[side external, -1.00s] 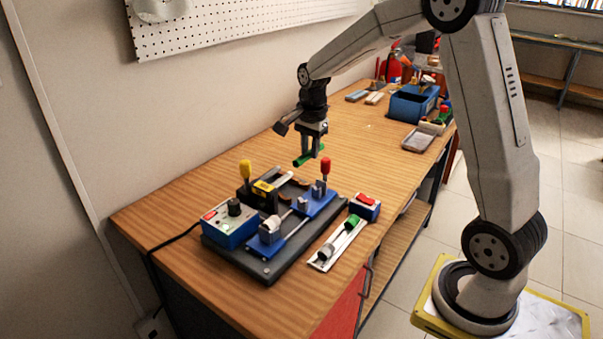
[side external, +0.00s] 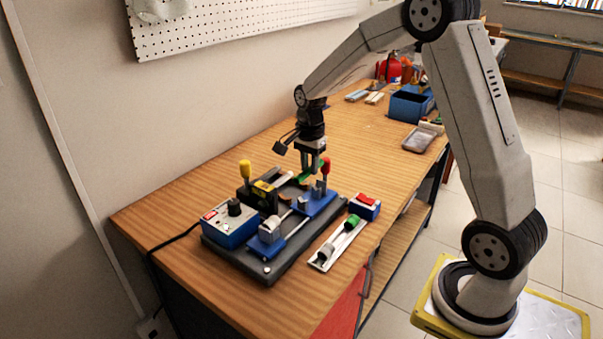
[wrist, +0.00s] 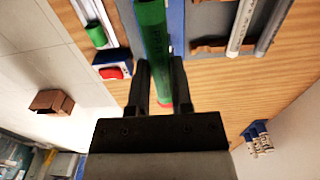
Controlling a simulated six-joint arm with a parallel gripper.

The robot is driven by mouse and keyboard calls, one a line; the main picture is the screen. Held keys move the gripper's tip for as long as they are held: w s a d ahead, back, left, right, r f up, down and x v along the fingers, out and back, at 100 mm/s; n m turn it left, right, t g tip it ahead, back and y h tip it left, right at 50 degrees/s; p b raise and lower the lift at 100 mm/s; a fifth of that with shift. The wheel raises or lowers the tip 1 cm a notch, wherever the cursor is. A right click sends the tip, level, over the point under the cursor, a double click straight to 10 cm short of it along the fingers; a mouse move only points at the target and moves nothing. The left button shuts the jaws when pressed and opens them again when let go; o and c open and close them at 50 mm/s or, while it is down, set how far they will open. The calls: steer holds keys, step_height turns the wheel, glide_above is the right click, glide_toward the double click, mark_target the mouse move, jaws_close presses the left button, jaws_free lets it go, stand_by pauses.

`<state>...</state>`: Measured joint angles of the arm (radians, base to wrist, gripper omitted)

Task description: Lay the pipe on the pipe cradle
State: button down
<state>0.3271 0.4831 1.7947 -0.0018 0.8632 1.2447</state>
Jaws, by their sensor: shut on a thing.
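My gripper (side external: 312,169) is shut on the green pipe (side external: 306,179), just above the far end of the dark fixture base (side external: 282,267). In the wrist view the pipe (wrist: 153,35) runs up out of the picture from between the fingers of my gripper (wrist: 156,72). Its near end shows a red rim. In the side view the gripper partly hides this area, and I cannot tell whether the pipe touches anything.
A blue control box (side external: 230,225), a red-switch box (side external: 365,206) and a white tray (side external: 325,258) flank the fixture.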

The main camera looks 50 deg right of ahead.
steer(key=shift+f, duration=3)
steer(key=shift+c, duration=2.2)
jaws_free()
steer(key=shift+r, duration=3.9)
steer(key=s+a+f+n+t, duration=0.2)
steer(key=s+a+f+n, duration=0.1)
steer(key=s+a+n, duration=1.1)
steer(key=n, duration=0.4)
steer(key=shift+s+a+f+t, duration=0.2)
steer(key=shift+s+a+t, duration=0.1)
steer(key=shift+s, duration=0.05)
